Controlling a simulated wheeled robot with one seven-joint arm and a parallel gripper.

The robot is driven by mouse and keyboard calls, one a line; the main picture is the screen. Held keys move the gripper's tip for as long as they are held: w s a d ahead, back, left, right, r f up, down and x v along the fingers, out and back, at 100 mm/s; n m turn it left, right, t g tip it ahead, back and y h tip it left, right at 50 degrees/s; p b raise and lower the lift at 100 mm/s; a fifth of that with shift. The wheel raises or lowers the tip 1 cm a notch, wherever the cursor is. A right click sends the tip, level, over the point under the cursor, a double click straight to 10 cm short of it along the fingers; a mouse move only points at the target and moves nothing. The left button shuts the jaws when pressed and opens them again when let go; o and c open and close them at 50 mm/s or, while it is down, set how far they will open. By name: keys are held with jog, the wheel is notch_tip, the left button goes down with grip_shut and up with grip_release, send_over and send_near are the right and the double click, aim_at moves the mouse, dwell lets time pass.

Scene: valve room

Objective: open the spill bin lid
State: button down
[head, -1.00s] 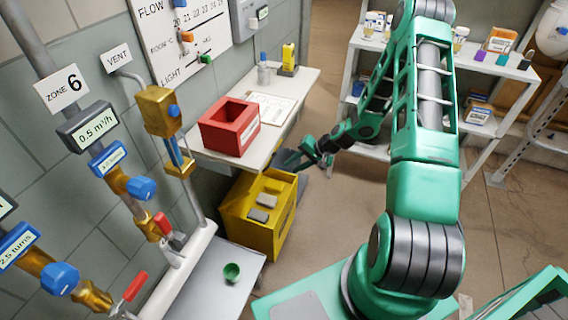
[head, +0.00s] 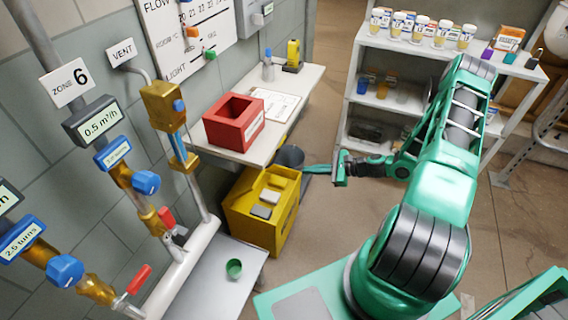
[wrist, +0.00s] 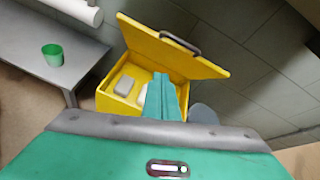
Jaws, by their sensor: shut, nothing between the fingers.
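The yellow spill bin (head: 268,228) stands on the floor beside the white table. It also shows in the wrist view (wrist: 122,104), with grey and white pieces inside. Its yellow lid (wrist: 175,52) is raised and tilted up on the wall side, leaving the bin open; a dark handle (wrist: 180,41) sits near the lid's upper edge. My gripper (head: 308,170) is to the right of the bin in the head view, apart from the lid. In the wrist view its teal fingers (wrist: 163,80) are together and empty, covering part of the bin's opening.
A red open box (head: 235,121) sits on the white table (head: 308,85) above the bin. A dark grey bucket (head: 290,156) stands behind the bin. A low grey bench (head: 222,280) holds a green cup (head: 234,268). White shelves (head: 400,48) stand at the back right.

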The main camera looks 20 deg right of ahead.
jog(key=w+a+m+t, duration=0.1)
jog(key=w+a+m, duration=0.3)
jog(key=w+a, duration=0.3)
jog(key=shift+w+a+f+t+y, duration=0.15)
jog(key=shift+w+a+t+y, duration=0.25)
jog(key=shift+w, duration=0.2)
dwell(0.4)
